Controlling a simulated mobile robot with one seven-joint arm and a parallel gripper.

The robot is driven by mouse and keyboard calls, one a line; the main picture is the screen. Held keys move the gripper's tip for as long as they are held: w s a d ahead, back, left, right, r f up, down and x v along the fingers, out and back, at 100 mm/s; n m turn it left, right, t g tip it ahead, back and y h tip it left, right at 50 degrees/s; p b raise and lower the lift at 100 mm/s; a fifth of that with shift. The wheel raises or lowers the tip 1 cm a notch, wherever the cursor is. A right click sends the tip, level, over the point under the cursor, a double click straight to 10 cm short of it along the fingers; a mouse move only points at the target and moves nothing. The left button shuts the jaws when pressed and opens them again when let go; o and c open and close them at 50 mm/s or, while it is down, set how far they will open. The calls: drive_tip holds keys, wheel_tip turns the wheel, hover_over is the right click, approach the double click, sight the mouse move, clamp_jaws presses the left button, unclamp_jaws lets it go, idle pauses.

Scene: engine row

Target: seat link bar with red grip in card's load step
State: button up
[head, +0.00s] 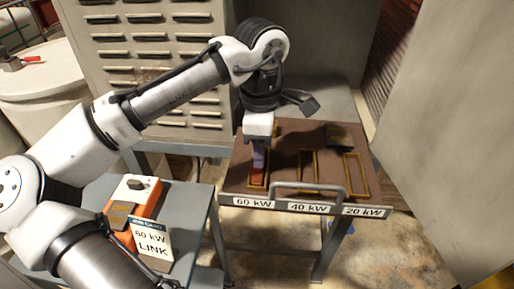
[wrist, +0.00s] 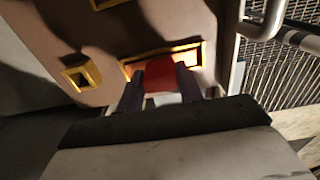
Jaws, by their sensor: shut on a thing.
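The card (head: 152,243) reads "60 kW LINK" and stands against an orange and white device. The brown board (head: 282,150) has gold-framed slots over labels 60 kW, 40 kW and 20 kW. My gripper (head: 258,165) points down at the 60 kW slot (head: 265,184), the leftmost. It is shut on the red grip (head: 257,175) of the link bar. In the wrist view the red grip (wrist: 159,73) sits between both fingers, across a gold-framed slot (wrist: 196,53). The bar below the grip is hidden, so I cannot tell how deep it sits.
A grey handle (head: 308,188) arches over the board's front edge, right of my gripper. A dark block (head: 339,135) lies at the board's back right. A louvred cabinet (head: 150,70) stands behind, and a grey panel (head: 450,110) stands to the right.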

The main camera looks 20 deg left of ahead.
drive_tip(key=shift+s+d+r, duration=0.1)
drive_tip(key=shift+d+r, duration=0.05)
drive_tip(key=shift+f, duration=0.25)
drive_tip(key=o, duration=1.1)
drive_tip(key=shift+r, duration=0.1)
wheel_tip(320, 180, up, 12)
drive_tip(key=shift+r+b, duration=0.15)
drive_tip(key=shift+b, duration=0.8)
